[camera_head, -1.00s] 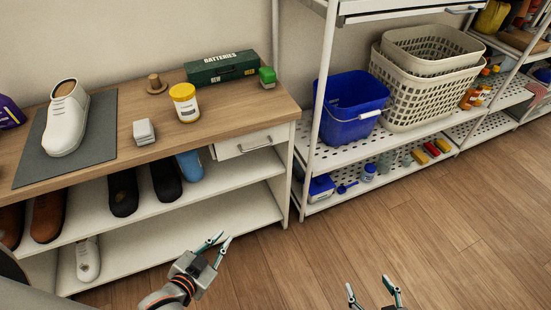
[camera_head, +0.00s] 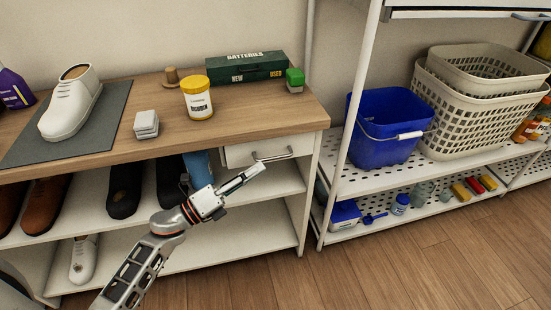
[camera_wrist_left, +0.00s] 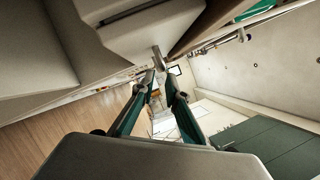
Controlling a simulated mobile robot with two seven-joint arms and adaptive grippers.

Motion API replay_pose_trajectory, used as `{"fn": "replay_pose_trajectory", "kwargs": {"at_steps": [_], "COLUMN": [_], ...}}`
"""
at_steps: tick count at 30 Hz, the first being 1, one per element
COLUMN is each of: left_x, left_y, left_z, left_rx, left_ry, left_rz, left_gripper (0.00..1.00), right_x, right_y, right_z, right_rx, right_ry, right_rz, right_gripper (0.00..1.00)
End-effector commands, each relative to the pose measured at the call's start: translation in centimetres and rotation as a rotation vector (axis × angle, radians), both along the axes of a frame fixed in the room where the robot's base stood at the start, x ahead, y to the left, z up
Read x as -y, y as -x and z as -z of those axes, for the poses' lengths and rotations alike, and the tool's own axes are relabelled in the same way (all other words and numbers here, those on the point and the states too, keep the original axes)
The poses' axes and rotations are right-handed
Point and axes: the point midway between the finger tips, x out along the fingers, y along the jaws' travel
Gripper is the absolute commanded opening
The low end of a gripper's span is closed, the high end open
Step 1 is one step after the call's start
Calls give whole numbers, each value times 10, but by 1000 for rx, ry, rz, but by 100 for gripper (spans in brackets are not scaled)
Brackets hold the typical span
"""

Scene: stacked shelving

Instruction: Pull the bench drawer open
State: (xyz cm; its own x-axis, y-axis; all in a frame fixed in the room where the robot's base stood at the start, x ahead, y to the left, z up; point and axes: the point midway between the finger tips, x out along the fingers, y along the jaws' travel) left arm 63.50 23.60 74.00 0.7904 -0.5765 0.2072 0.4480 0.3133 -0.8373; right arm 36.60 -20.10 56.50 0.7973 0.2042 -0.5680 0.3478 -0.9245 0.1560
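The bench drawer (camera_head: 240,154) is a white front under the right end of the wooden bench top. It looks closed in the head view. Its thin metal handle (camera_head: 275,157) crosses the front. My left gripper (camera_head: 257,169) is at the left end of the handle, seen edge-on. In the left wrist view its two fingertips (camera_wrist_left: 160,77) are close together with a small gap between them. A short grey bar, which looks like the handle (camera_wrist_left: 158,60), lies at the tips. Whether the fingers clasp it is unclear. My right gripper is out of view.
On the bench top stand a white shoe (camera_head: 68,104) on a grey mat, a yellow-lidded jar (camera_head: 197,98) and a green battery box (camera_head: 246,68). Shoes fill the shelf below. A rack with a blue bucket (camera_head: 385,132) stands to the right. Floor in front is clear.

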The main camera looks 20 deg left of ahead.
Motion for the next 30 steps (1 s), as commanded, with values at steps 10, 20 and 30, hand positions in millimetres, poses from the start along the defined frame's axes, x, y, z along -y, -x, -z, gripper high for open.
{"fn": "replay_pose_trajectory", "kwargs": {"at_steps": [10,20,30], "left_x": [30,38,38], "left_y": [-41,-52,-51], "left_z": [-13,-15,-15], "left_rx": [1,-1,-1], "left_ry": [4,3,3], "left_rz": [-1,-1,-1], "left_gripper": [14,14,0], "right_x": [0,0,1], "right_y": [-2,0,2], "right_z": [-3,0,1], "right_rx": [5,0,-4], "right_ry": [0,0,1], "right_rz": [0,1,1], "right_gripper": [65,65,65]}}
